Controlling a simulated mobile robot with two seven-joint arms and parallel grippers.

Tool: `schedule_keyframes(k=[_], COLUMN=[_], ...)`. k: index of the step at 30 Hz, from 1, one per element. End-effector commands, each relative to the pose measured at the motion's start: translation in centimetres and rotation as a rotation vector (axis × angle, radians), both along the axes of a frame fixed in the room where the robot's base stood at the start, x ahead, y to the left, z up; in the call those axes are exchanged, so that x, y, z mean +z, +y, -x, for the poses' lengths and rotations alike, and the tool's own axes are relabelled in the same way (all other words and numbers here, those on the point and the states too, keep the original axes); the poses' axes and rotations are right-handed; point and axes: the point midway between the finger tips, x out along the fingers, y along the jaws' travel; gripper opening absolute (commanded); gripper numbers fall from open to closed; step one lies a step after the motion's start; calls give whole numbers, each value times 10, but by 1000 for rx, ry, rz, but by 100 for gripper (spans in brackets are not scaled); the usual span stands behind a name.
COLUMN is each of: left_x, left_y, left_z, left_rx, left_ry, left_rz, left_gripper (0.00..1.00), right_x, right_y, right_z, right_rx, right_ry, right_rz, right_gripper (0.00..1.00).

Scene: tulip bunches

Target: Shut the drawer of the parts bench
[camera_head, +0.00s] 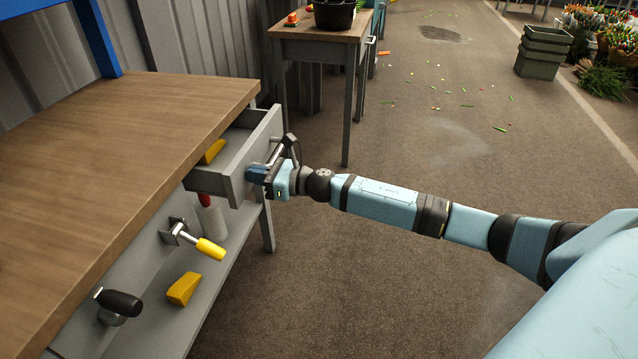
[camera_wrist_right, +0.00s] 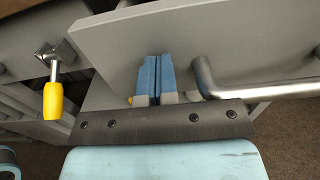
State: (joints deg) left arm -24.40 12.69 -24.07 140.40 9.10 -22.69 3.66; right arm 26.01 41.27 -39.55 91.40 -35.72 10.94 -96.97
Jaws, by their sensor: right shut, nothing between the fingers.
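The grey drawer (camera_head: 237,155) of the wood-topped parts bench (camera_head: 110,130) stands part way open, with a yellow item inside. Its grey front also fills the upper right wrist view (camera_wrist_right: 180,40). A metal bar handle (camera_wrist_right: 260,90) sticks out from the front. My right gripper (camera_head: 257,174) is shut and empty. Its blue fingertips (camera_wrist_right: 155,80) are at the drawer front, beside the handle and not around it. They look to be touching or very near the front; I cannot tell which. My left gripper is not in view.
A clamp with a yellow handle (camera_head: 210,248) and a black knob (camera_head: 118,304) stick out from the bench front. A yellow block (camera_head: 184,289) lies on the lower shelf. A second table (camera_head: 318,32) stands behind. The floor to the right is mostly open.

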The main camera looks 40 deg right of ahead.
Motion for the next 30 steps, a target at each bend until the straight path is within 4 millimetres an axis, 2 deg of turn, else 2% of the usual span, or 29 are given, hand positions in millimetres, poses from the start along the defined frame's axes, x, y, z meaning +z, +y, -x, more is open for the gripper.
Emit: schedule_keyframes(k=[3,12,19,30], left_x=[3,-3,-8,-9], left_y=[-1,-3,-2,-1], left_z=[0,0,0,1], left_rx=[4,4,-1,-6], left_ry=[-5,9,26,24], left_rz=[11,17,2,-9], left_gripper=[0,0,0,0], right_x=[1,0,-1,2], right_y=[21,56,68,70], right_z=[-25,-66,-79,-83], right_rx=[0,0,0,-2], right_ry=[-2,-1,-1,-3], right_rz=[-2,-1,1,-1], right_gripper=[0,0,0,0])
